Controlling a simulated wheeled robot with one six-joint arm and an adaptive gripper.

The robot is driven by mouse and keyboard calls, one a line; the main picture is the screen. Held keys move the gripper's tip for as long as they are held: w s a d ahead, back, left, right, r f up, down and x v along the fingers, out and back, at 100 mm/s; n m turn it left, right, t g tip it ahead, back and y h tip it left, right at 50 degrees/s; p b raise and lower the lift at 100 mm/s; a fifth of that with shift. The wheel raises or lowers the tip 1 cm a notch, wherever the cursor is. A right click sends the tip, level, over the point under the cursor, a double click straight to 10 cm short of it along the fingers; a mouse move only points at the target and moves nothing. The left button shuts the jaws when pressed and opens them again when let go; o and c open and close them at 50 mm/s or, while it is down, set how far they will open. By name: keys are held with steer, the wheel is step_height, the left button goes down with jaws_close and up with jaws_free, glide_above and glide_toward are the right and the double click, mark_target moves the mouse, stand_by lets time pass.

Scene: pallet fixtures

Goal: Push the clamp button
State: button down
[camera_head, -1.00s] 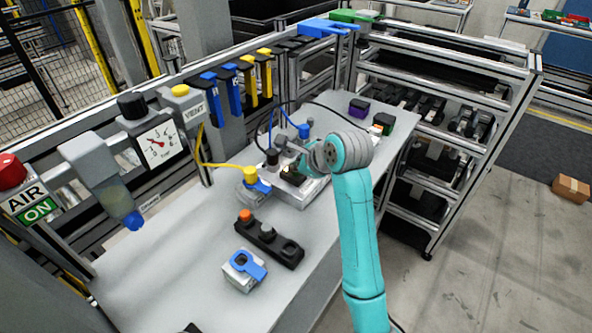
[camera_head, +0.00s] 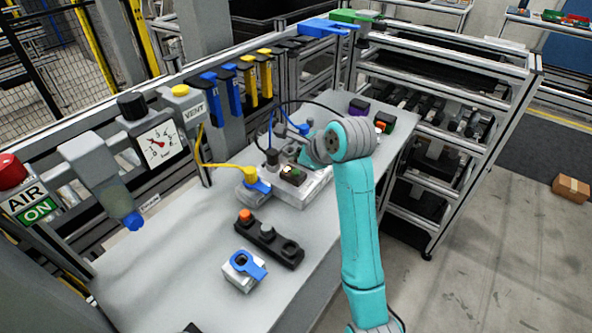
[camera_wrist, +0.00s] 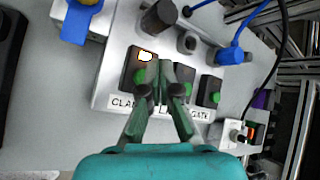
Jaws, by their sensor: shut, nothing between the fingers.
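In the wrist view a pale fixture block (camera_wrist: 112,82) carries a row of dark button boxes with green buttons. The clamp button (camera_wrist: 140,76) is the leftmost green one, above a label whose visible start reads "CLA". A bright lamp (camera_wrist: 145,56) glows on the same box. My gripper (camera_wrist: 159,70) is shut and empty, its tips just right of the clamp button in the picture. I cannot tell whether they touch the box. The fingers hide part of the labels. In the head view the fixture block (camera_head: 312,191) shows, with my gripper partly hidden behind my arm.
A black button strip (camera_head: 268,243) and a small blue-topped block (camera_head: 240,275) lie in front of the fixture. Yellow, black and blue cabled plugs crowd its back. A purple-topped box (camera_head: 359,107) stands behind right.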

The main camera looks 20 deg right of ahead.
mark_target(297, 172)
steer(key=shift+r, duration=2.1)
